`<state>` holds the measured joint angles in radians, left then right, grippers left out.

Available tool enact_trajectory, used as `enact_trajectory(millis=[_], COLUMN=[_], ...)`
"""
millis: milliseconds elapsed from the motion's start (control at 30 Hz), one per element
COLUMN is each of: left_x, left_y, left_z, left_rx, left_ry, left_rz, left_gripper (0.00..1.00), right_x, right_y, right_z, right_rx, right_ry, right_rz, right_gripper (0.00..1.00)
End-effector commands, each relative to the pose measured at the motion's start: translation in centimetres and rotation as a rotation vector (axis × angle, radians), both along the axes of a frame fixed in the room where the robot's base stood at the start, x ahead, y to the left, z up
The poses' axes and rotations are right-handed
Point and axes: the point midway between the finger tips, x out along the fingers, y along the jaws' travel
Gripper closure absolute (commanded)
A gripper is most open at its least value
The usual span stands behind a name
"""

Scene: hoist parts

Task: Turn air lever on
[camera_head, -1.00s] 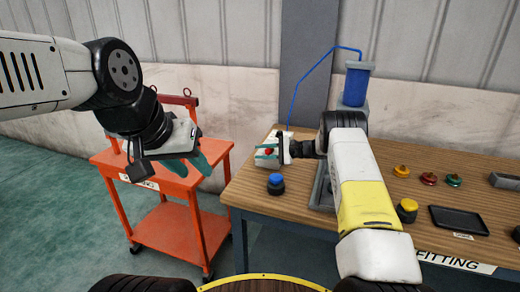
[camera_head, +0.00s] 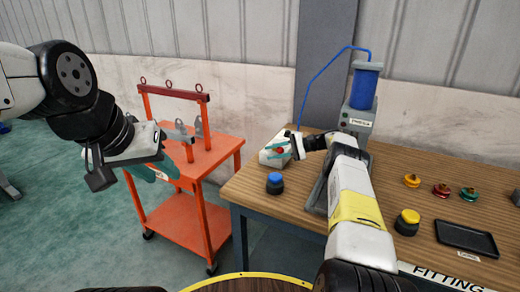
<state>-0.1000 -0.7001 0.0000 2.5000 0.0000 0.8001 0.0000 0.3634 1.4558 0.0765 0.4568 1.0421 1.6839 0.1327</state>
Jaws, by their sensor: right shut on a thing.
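The air valve is a white box (camera_head: 268,157) at the left back corner of the wooden table. A small red lever (camera_head: 280,150) shows on it, between the teal fingers of my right gripper (camera_head: 282,149). My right gripper is shut on the lever, reaching it from the right; the fingers hide part of it. A blue hose (camera_head: 312,88) runs up from behind the box to a blue cylinder (camera_head: 364,88) on the press (camera_head: 356,121). My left gripper (camera_head: 155,172) hangs empty at the left, in front of the orange cart, its teal fingers appearing apart.
The orange cart (camera_head: 215,155) with an upright frame stands left of the table (camera_head: 330,222). A yellow-topped button (camera_head: 407,222), a black tray (camera_head: 466,238) and small coloured fittings (camera_head: 441,190) lie to the right.

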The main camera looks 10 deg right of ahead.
Motion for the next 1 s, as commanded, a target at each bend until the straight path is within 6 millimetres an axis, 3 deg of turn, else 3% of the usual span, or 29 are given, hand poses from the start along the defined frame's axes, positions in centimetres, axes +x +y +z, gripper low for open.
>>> enact_trajectory(millis=[367, 400, 500, 833, 1000], left_x=[0.0, 0.0, 0.0, 0.0, 0.0], left_y=[0.0, 0.0, 0.0, 0.0, 0.0], left_z=[0.0, 0.0, 0.0, 0.0, 0.0], left_rx=[0.0, 0.0, 0.0, 0.0, 0.0], left_ry=[0.0, 0.0, 0.0, 0.0, 0.0], left_rz=[0.0, 0.0, 0.0, 0.0, 0.0], left_gripper=[0.64, 0.64, 0.64, 0.64, 0.64], right_x=[-0.1, -0.1, -0.1, 0.0, 0.2], right_y=[-0.3, -0.3, -0.3, -0.1, 1.6], right_z=[0.0, 0.0, 0.0, 0.0, 0.0], right_rx=[-0.001, -0.001, 0.0, 0.001, 0.001], right_ry=[0.0, 0.0, 0.0, 0.0, 0.001], right_rz=[0.001, 0.001, 0.0, 0.001, 0.001], right_gripper=[1.0, 0.7, 0.5, 0.5, 0.5])
